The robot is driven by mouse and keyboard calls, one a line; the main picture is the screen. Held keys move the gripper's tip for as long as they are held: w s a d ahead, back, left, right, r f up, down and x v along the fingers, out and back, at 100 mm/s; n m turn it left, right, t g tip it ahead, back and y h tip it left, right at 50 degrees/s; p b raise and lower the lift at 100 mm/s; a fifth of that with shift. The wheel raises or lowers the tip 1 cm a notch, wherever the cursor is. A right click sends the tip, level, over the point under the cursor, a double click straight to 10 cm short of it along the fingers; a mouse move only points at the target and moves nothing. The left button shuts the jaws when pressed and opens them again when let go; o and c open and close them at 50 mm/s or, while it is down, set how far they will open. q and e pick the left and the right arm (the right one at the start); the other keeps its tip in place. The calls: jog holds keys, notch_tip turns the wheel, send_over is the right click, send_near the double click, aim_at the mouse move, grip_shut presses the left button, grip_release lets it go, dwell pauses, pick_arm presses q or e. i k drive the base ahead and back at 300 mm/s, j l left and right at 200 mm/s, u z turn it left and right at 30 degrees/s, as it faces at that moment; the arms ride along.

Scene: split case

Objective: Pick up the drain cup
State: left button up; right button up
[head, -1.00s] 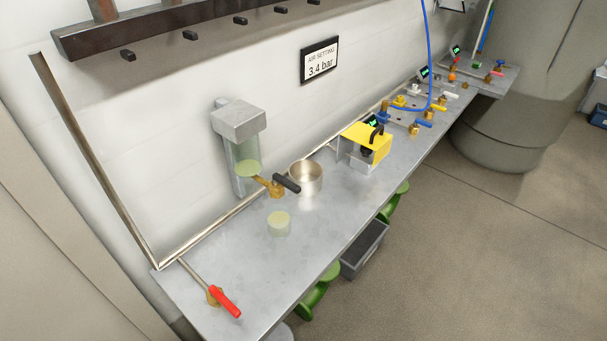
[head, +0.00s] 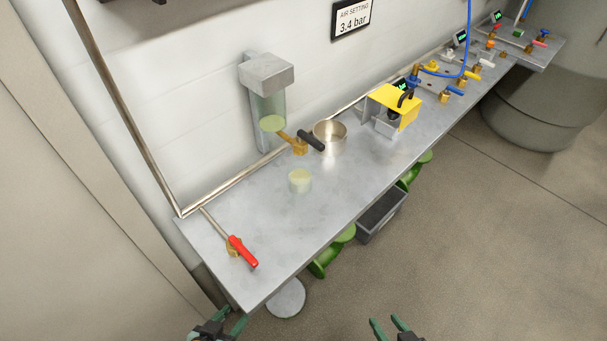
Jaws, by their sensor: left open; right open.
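Two cup-like things stand on the metal bench (head: 262,225), and I cannot tell for sure which is the drain cup. One is a small clear cup (head: 300,182) with pale yellow-green contents, in the open on the bench. The other is a wider, open metal cup (head: 330,140), upright beside the black-handled brass valve (head: 299,146) below the sight bowl. My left gripper (head: 230,322) is open and empty at the bottom edge, in front of the bench. My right gripper (head: 387,324) is open and empty over the floor, further right. Both are well apart from the cups.
The wall-mounted sight bowl (head: 270,105) overhangs the bench's back. A red-handled valve (head: 241,251) lies at the near left end. A yellow-covered block (head: 394,104) stands right of the metal cup. Green wheels (head: 332,255) and a grey bin (head: 381,215) are below the front edge.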

aim_at(300, 173)
jog(key=k, duration=0.55)
jog(key=l+z, duration=0.7)
jog(key=i+j, duration=0.05)
